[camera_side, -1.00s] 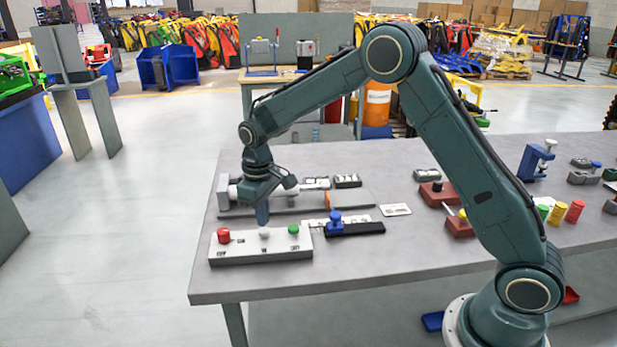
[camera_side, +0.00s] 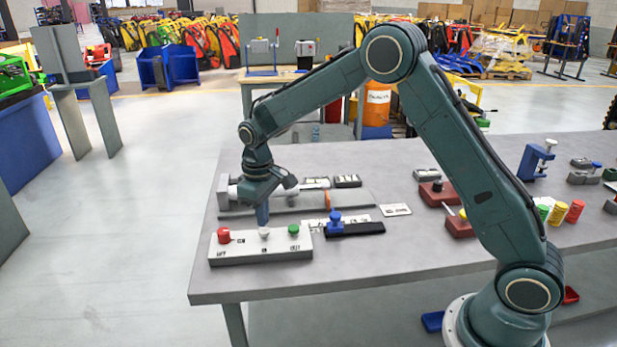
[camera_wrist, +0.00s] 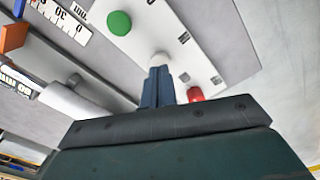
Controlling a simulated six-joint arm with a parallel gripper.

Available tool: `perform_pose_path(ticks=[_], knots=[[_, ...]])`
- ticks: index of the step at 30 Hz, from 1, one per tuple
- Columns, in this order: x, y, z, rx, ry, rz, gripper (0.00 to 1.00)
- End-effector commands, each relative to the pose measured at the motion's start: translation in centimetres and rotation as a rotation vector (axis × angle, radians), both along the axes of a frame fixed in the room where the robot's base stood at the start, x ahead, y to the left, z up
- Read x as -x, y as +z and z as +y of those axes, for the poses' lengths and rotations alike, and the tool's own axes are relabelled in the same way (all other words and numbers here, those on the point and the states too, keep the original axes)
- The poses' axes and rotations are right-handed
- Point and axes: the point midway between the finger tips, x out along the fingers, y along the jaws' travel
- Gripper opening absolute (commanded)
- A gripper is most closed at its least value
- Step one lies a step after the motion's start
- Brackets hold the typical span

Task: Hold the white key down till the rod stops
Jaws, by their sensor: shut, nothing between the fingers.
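The white key (camera_side: 264,233) is the middle one of three on a pale key box (camera_side: 262,251) at the table's front left. A red key (camera_side: 224,236) stands left of it and a green key (camera_side: 294,230) right of it. My gripper (camera_side: 263,222) is shut and points down right over the white key. In the wrist view the fingertips (camera_wrist: 158,70) meet the white key (camera_wrist: 160,59); whether they press it I cannot tell. Behind the box, the white rod (camera_side: 314,184) lies along a grey rail, with an orange marker (camera_side: 328,200) beside it; my gripper partly hides it.
A blue-knobbed slider (camera_side: 335,222) on a black bar stands just right of the key box. A white card (camera_side: 395,210) lies further right. Red blocks (camera_side: 459,225) and coloured cylinders (camera_side: 575,211) stand on the right side. The table's front strip is clear.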

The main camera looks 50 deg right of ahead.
Motion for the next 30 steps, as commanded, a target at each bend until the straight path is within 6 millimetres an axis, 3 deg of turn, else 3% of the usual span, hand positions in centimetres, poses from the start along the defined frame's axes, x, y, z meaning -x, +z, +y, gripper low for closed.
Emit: perform_pose_path(ticks=[30], knots=[[0.0, -2.6, 0.0, 0.0, 0.0, 0.0, 0.0]])
